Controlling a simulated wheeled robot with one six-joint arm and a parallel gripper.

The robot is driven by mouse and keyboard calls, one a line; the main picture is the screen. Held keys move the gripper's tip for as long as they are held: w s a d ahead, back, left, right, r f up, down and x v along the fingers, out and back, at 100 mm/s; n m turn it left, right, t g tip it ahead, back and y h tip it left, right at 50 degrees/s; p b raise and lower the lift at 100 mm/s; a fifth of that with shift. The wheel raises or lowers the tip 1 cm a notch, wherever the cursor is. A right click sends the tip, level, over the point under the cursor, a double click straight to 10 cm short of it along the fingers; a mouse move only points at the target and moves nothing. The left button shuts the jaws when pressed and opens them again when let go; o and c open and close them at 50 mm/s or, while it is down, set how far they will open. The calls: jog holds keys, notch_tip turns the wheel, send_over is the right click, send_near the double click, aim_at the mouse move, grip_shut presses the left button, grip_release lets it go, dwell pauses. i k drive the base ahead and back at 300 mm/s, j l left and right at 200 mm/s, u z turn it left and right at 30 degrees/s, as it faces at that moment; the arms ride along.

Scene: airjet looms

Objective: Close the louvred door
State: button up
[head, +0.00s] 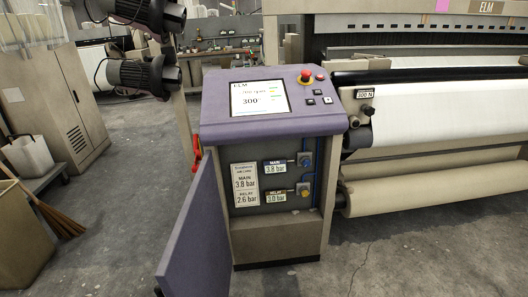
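A purple door (203,236) stands open at the left front of the console (238,245). It swings out toward me, and its inner face looks plain; no louvres can be made out on it. The open bay (267,205) behind it shows a printed label (244,183), MAIN and RELAY readouts of 3.8 and 3.0 bar, and a blue knob (305,160) above a yellow knob (304,189). My gripper is not in view.
The loom with its white cloth roll (445,105) stands close on the right. Black feeder units (143,73) hang at upper left. A grey cabinet (60,95), a broom (55,212) and a bin (25,235) stand left. Floor between the bin and door is clear.

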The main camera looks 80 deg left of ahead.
aim_at(196, 261)
jog(key=k+l+u, duration=0.1)
jog(key=k+u, duration=0.55)
jog(key=u, duration=0.15)
jog(key=k+j+u, duration=0.15)
jog(key=k+u, duration=0.35)
jog(key=u, duration=0.55)
